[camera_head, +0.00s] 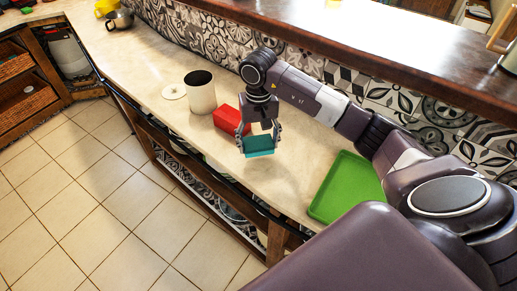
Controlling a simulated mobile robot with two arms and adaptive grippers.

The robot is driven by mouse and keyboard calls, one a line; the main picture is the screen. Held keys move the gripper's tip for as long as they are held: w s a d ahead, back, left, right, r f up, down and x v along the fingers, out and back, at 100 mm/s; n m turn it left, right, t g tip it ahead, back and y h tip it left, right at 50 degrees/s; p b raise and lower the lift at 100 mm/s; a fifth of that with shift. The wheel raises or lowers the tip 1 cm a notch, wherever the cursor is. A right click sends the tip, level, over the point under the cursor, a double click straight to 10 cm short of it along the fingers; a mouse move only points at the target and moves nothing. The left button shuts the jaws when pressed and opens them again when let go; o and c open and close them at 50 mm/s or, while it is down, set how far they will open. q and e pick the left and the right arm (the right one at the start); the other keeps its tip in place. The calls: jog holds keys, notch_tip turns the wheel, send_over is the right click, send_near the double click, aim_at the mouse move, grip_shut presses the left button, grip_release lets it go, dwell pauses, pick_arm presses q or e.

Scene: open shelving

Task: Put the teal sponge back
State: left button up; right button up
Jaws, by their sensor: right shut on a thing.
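The teal sponge (259,147) is a small flat block in the middle of the head view. My right gripper (259,137) is shut on it, with its fingers pointing down on either side. It holds the sponge by the front edge of the counter; I cannot tell its exact height. A red block (228,119) sits on the counter just left of the gripper, partly hidden by it. My left gripper is not in the view.
A green tray (345,187) lies empty at the right, partly behind my arm. A raised wooden ledge (400,49) runs along the back.

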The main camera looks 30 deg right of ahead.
aim_at(259, 152)
notch_tip(259, 152, down, 3)
jog(key=shift+s+f+p, duration=0.1)
jog(key=shift+p, duration=0.35)
jog(key=shift+f, duration=0.25)
jog(key=shift+f, duration=0.1)
jog(key=shift+f, duration=0.1)
jog(key=o, duration=1)
